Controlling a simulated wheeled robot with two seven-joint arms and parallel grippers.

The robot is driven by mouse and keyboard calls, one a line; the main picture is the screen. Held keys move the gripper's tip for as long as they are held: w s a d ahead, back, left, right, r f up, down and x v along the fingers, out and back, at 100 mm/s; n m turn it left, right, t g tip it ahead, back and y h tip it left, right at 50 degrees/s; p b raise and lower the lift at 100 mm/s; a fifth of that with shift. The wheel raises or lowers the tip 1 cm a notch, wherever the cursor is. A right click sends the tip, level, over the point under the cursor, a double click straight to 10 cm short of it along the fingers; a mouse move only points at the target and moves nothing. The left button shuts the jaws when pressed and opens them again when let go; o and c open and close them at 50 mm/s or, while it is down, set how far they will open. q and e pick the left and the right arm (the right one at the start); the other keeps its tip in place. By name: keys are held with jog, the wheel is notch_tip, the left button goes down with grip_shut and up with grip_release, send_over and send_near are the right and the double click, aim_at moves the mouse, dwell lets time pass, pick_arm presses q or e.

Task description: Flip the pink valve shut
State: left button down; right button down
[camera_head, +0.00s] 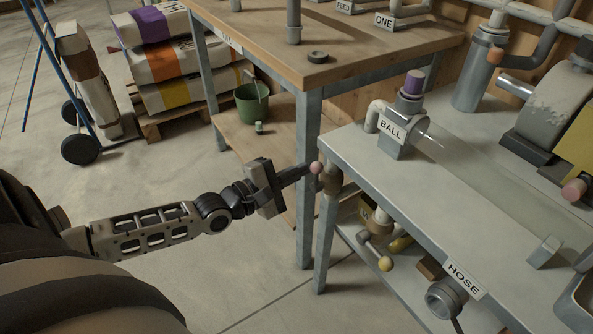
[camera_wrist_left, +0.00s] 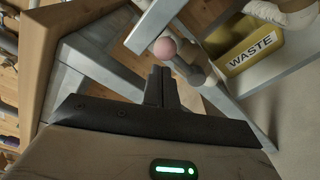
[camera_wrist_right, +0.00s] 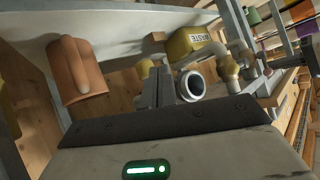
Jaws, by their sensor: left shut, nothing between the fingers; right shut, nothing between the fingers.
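The pink valve's round knob (camera_head: 317,168) sits by the corner of the grey metal table, next to a dull brownish fitting (camera_head: 331,180). In the left wrist view the pink knob (camera_wrist_left: 164,47) shows just beyond my fingertips, with a grey pipe part (camera_wrist_left: 192,66) beside it. My left gripper (camera_head: 307,170) is shut and empty, its tips at or very close to the knob; I cannot tell if they touch. My right gripper (camera_wrist_right: 168,86) is shut and empty in the right wrist view, below the table's edge, and is out of the head view.
The grey table (camera_head: 455,215) carries the BALL fitting (camera_head: 402,130). Below it are a yellow-knobbed valve (camera_head: 386,264), the HOSE port (camera_head: 446,298) and a yellow WASTE box (camera_wrist_left: 250,50). A wooden-topped bench (camera_head: 270,40) stands behind. The floor (camera_head: 190,280) near my left arm is clear.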

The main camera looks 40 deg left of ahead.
pick_arm(q)
jog(key=shift+d+r+m+p, duration=0.1)
jog(key=shift+d+m+p, duration=0.05)
jog(key=shift+m+p, duration=0.15)
jog(key=shift+s, duration=0.1)
